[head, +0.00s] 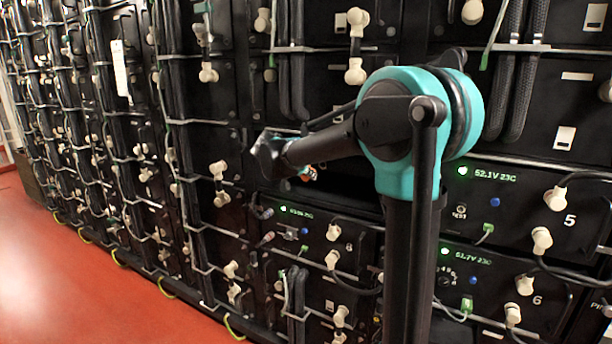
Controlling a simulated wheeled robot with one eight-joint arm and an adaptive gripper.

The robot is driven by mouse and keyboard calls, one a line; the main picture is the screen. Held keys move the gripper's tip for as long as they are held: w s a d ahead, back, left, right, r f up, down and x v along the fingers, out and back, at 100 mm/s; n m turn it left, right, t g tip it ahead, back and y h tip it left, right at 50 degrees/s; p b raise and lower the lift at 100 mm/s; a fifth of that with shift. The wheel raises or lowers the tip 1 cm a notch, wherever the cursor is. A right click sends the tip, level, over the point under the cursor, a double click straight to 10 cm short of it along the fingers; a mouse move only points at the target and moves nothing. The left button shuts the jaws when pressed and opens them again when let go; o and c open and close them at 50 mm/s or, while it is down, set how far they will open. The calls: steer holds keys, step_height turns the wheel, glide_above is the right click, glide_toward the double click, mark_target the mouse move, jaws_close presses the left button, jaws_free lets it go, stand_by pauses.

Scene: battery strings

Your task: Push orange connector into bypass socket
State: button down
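My arm reaches left across the battery rack, and its dark end with my gripper (270,156) is in front of a dark gap in the rack. The fingers are too small and dark to make out, so I cannot tell whether they are open or shut. A small orange patch (309,173) shows just right of and below the arm's end. It may be the orange connector, but its shape and whether it is held or seated are unclear. I cannot pick out the bypass socket. A module panel (318,236) with a green display and small fittings sits below the arm's end.
Battery modules marked 5 (569,221) and 6 (538,300) stand at right, with cream plugs and black cables. Cable bundles and metal rails (195,122) cover the rack at left. The red floor (70,270) is clear at lower left.

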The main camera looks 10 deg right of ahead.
steer(key=shift+s+a, duration=0.1)
steer(key=shift+a, duration=0.05)
steer(key=shift+w+d, duration=0.9)
steer(key=shift+w, duration=0.3)
steer(key=shift+w+d, duration=0.85)
steer(key=shift+w, duration=0.3)
steer(key=shift+w+d, duration=0.55)
steer(key=shift+w, duration=0.2)
steer(key=shift+w+d, duration=0.5)
steer(key=shift+w, duration=0.2)
steer(key=c, duration=1.1)
jaws_free()
steer(key=shift+o, duration=0.2)
steer(key=v, duration=1.2)
